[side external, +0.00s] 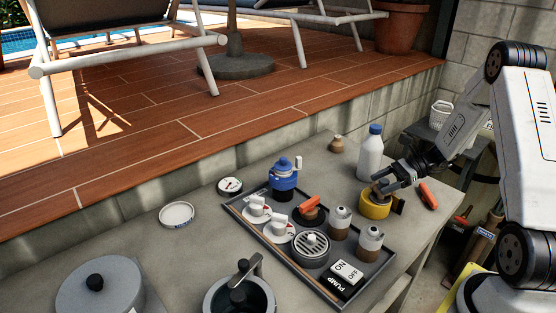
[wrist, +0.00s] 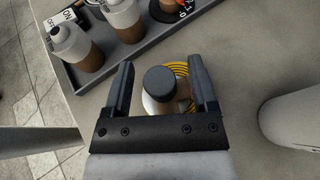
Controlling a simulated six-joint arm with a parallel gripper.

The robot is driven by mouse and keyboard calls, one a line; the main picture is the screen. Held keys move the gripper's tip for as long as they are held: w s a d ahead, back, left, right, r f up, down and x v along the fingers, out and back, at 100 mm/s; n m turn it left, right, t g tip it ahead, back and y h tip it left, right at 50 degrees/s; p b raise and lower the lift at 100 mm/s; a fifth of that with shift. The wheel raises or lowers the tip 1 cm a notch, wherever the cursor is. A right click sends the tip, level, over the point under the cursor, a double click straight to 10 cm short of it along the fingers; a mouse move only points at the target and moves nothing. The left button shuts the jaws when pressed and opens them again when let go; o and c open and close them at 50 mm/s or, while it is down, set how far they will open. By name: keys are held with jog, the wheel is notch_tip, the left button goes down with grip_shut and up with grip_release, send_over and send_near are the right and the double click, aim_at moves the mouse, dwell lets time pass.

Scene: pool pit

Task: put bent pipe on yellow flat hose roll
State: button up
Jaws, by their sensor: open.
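The yellow flat hose roll (side external: 374,207) lies on the grey counter, just right of the tray. In the wrist view its yellow coils (wrist: 183,69) show behind a piece with a dark round end (wrist: 161,80) and pale and copper-brown parts. This piece seems to be the bent pipe; it appears to rest on the roll, but contact is hidden. In the side view only a small brownish part shows above the roll. My gripper (side external: 383,187) is low over the roll. In the wrist view its open fingers (wrist: 161,72) stand either side of the piece, with gaps visible.
A dark tray (side external: 290,267) left of the roll holds grey-and-brown canisters, a blue valve, a grille and a pump switch. A white bottle (side external: 370,155) stands close behind the roll. An orange-handled tool (side external: 428,196) lies to the right, near the counter edge.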

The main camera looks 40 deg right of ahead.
aim_at(385, 182)
jog(key=shift+r, duration=0.15)
jog(key=shift+s+d+r, duration=0.1)
jog(key=shift+d, duration=0.05)
jog(key=v, duration=0.7)
dwell(0.6)
jog(key=w+a+n+g+h, duration=0.1)
jog(key=a, duration=0.1)
jog(key=w+a+n+g+h, duration=0.1)
jog(key=a, duration=0.1)
jog(key=w+a+n+g+h, duration=0.1)
jog(key=a+g, duration=0.1)
jog(key=shift+w+a+r, duration=0.1)
jog(key=shift+r, duration=0.1)
jog(key=s+a+n+h, duration=0.3)
jog(key=a+n+h, duration=0.1)
jog(key=a+n, duration=0.6)
jog(key=s+a+n+h, duration=0.3)
jog(key=a+n+h, duration=0.1)
jog(key=a+n, duration=0.6)
jog(key=shift+r+n, duration=0.3)
jog(key=shift+n, duration=0.4)
